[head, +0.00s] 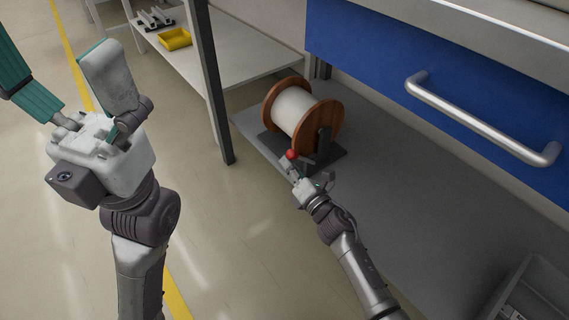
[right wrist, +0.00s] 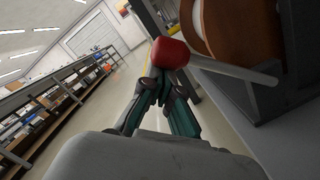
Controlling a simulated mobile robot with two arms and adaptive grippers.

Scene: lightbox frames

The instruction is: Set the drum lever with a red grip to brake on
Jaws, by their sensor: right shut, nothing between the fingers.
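The drum lever's red grip (head: 291,154) sits at the near side of a cable drum (head: 297,110) with wooden flanges and white winding. In the right wrist view the red grip (right wrist: 169,53) shows large, with a pale lever rod (right wrist: 235,70) running right from it toward the drum's stand. My right gripper (head: 291,165) is shut and empty, its fingertips (right wrist: 160,82) close against or just in front of the grip; I cannot tell whether they touch. My left gripper (head: 68,75) is raised at the left, fingers wide apart, away from the drum.
The drum stands on a dark base on a grey shelf (head: 395,205). A dark upright post (head: 212,90) stands left of it. A blue drawer front (head: 450,90) with a metal handle (head: 485,120) is above right. A yellow tray (head: 175,39) lies on the far bench.

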